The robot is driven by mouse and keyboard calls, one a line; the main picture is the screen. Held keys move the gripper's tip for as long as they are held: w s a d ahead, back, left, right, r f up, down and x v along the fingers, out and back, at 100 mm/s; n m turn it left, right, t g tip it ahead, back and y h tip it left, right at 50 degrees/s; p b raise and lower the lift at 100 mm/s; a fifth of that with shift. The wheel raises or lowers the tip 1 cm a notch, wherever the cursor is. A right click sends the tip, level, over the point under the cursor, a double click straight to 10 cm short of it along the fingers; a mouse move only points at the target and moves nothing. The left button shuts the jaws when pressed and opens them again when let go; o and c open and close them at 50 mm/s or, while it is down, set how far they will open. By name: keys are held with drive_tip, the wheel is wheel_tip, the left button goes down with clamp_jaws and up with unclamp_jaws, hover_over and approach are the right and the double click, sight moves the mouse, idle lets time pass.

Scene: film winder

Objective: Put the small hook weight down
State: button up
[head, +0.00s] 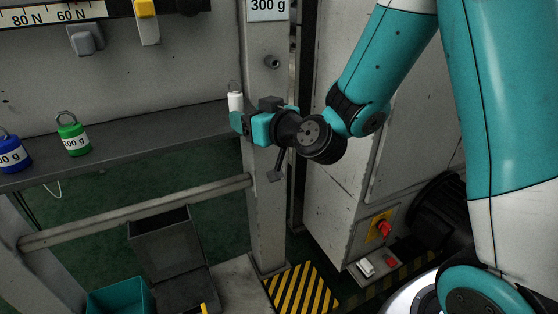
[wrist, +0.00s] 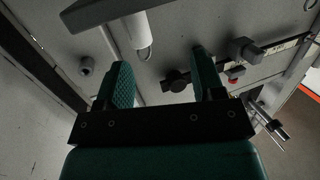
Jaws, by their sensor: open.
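The small hook weight (head: 235,102) is a white cylinder with a dark hook on top, upright near the right end of the grey shelf (head: 130,133) in the head view. My gripper (head: 239,123) reaches in from the right, its teal fingertips just below and beside the weight. In the wrist view, my gripper (wrist: 163,62) has its two fingers apart with a clear gap. The white weight (wrist: 138,32) shows beyond the left finger. The weight's base is partly hidden in the head view, so I cannot tell whether it touches the shelf or a finger.
A green weight (head: 73,138) and a blue weight (head: 12,153) stand on the shelf to the left. A grey post (head: 265,200) with a "300 g" sign (head: 267,8) rises close behind my gripper. A grey cabinet (head: 340,190) stands to the right.

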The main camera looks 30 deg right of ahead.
drive_tip(key=s+a+n+g+y, duration=0.35)
drive_tip(key=s+a+g, duration=0.55)
drive_tip(key=s, duration=0.5)
drive_tip(key=s+d+g+h, duration=0.4)
drive_tip(key=s+g, duration=0.2)
drive_tip(key=s, duration=0.8)
drive_tip(key=shift+d+r+g, duration=0.15)
drive_tip(key=shift+r+g, duration=0.05)
drive_tip(key=shift+g, duration=0.2)
drive_tip(key=shift+c, duration=0.3)
